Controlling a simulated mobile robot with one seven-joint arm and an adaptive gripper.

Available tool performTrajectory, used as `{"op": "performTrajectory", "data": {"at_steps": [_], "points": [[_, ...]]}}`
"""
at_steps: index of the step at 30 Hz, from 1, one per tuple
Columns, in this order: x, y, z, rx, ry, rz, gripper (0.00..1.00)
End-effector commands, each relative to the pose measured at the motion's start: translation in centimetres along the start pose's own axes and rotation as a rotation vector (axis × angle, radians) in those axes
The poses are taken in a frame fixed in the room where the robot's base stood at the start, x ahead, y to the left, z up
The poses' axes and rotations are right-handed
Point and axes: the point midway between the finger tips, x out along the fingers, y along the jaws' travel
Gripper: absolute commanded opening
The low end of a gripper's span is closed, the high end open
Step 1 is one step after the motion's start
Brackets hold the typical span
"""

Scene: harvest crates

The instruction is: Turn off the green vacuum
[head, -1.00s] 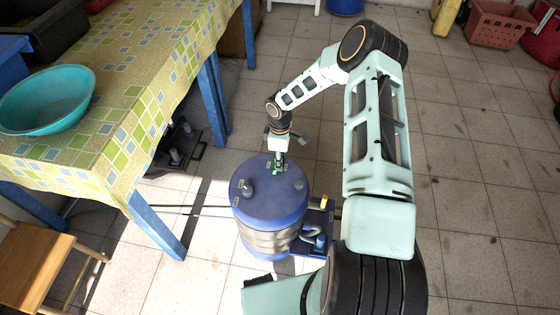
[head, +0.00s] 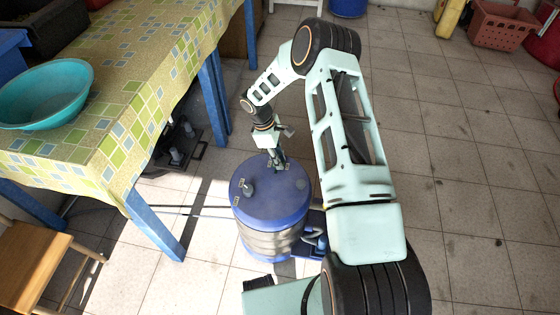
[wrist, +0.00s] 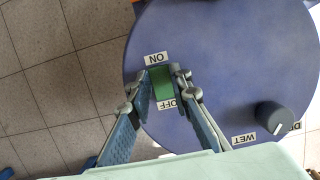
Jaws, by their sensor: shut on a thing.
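The vacuum (head: 262,207) is a drum with a blue lid and a silvery band, standing upright on the floor; no green body shows. It also fills much of the wrist view (wrist: 215,50). On its lid is a green switch (wrist: 161,88) between an ON label (wrist: 156,58) and an OFF label (wrist: 167,103). My gripper (head: 278,165) reaches down onto the lid, leaning. In the wrist view its fingertips (wrist: 162,75) sit on both sides of the switch, shut on it. Which way the switch is set is hard to tell.
A dark knob (wrist: 271,117) with a WET label (wrist: 243,139) sits on the lid. A table with a checkered cloth (head: 120,90) stands at left, holding a teal bowl (head: 45,92). A stool (head: 30,255) is at lower left. Open tiled floor (head: 460,200) lies at right.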

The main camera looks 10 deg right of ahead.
Motion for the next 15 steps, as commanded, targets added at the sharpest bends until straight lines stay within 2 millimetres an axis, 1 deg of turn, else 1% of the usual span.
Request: {"op": "performTrajectory", "data": {"at_steps": [8,9,12,13,15], "points": [[0.0,0.02,0.09,0.001,-0.002,0.0,0.0],[0.0,0.02,0.08,0.001,-0.002,0.0,0.23],[-0.01,0.02,0.07,0.001,-0.002,0.0,0.34],[-0.01,0.02,0.07,0.001,-0.001,0.0,0.36],[-0.02,0.02,0.05,0.001,-0.001,0.0,0.36]]}}
